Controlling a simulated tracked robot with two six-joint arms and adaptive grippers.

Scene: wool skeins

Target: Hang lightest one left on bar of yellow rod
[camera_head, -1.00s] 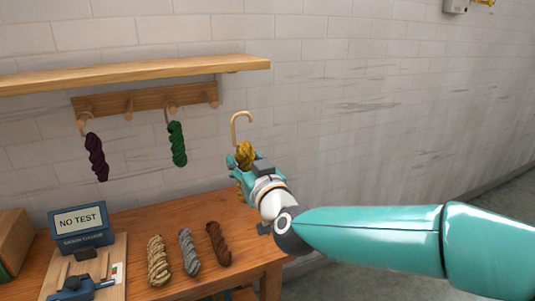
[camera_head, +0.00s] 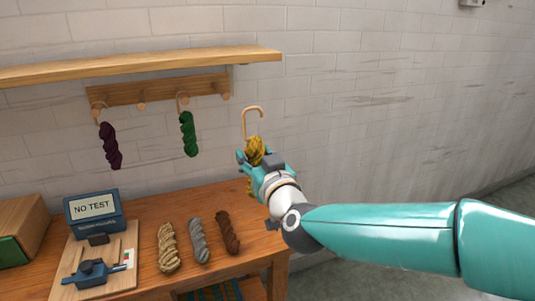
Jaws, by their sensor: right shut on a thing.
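Three skeins lie on the table: a beige one (camera_head: 167,248), a grey one (camera_head: 199,241) and a brown one (camera_head: 228,232). No yellow rod can be made out. My left gripper is out of view.
A blue device (camera_head: 93,211) reading "NO TEST" stands at the left of the wooden table (camera_head: 165,206), behind a board with a blue clamp (camera_head: 92,273). A box (camera_head: 30,228) is at the far left. A shelf (camera_head: 140,66) juts out above the rail.

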